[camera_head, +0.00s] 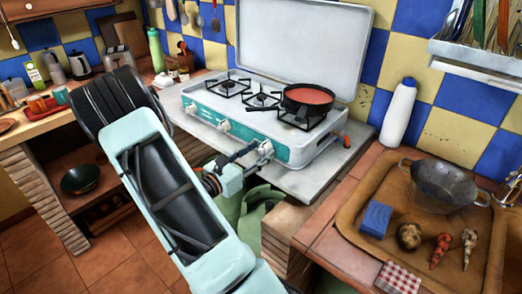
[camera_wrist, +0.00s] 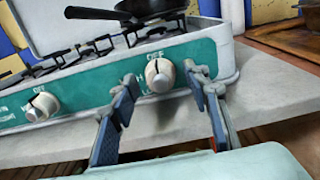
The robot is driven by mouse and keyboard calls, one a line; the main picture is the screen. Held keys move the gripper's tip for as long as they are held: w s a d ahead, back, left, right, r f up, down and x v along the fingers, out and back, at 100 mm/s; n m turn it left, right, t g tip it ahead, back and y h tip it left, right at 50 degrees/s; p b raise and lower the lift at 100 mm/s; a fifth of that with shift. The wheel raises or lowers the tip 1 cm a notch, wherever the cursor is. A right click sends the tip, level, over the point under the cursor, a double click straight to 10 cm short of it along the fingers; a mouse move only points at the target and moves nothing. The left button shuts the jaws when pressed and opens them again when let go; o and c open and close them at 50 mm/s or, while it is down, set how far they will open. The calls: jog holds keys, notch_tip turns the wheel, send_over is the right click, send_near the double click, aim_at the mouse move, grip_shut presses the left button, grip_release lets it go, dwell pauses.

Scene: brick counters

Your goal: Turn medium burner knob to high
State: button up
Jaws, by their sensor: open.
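The camp stove (camera_head: 205,112) is teal and white with its lid up, standing on a grey slab. Cream knobs line its front: a left one (camera_head: 190,108), a middle one (camera_head: 224,126) and a right one (camera_head: 266,147). I cannot tell which is the medium burner's. My gripper (camera_head: 251,155) is open at the right knob. In the wrist view, the right knob (camera_wrist: 160,75) shows between the fingertips of my gripper (camera_wrist: 161,77), its dark slot near the top. I cannot tell whether they touch. Another knob (camera_wrist: 42,106) sits further left there.
A black pan with red contents (camera_head: 308,96) sits on the right burner. A white bottle (camera_head: 398,113) stands right of the stove. A metal colander (camera_head: 446,184), blue sponge (camera_head: 376,218) and vegetables lie around the sink at the right. Space before the stove front is narrow.

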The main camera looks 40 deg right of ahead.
jog(key=shift+w+d, duration=0.1)
jog(key=shift+d, duration=0.55)
jog(key=c, duration=1.1)
